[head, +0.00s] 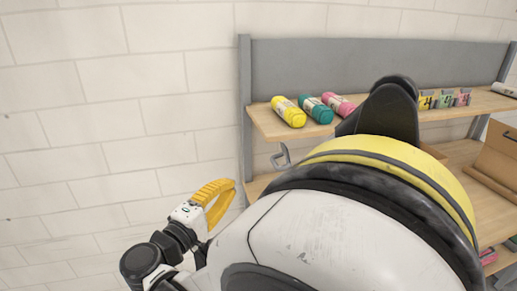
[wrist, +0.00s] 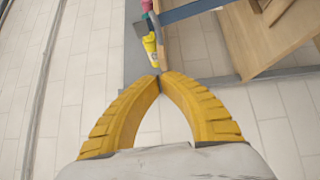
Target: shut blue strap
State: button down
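I cannot make out a blue strap for certain in either view. A dark blue bar (wrist: 192,9) crosses the top of the wrist view, but it looks like part of the shelf frame. My gripper (head: 230,186) is left of the shelf in the head view, in front of the white tiled wall. In the wrist view my gripper (wrist: 160,80) has its two yellow fingers arched together. Their tips meet with nothing seen between them. My own white and yellow body hides much of the shelf's middle and lower part.
A brown box (head: 498,155) is at right.

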jog(key=s+d+x, duration=0.1)
jog(key=d+x, duration=0.1)
jog(key=x, duration=1)
jog(key=shift+w+d+b, duration=0.15)
jog(key=shift+d+b, duration=0.2)
jog(key=shift+b, duration=0.1)
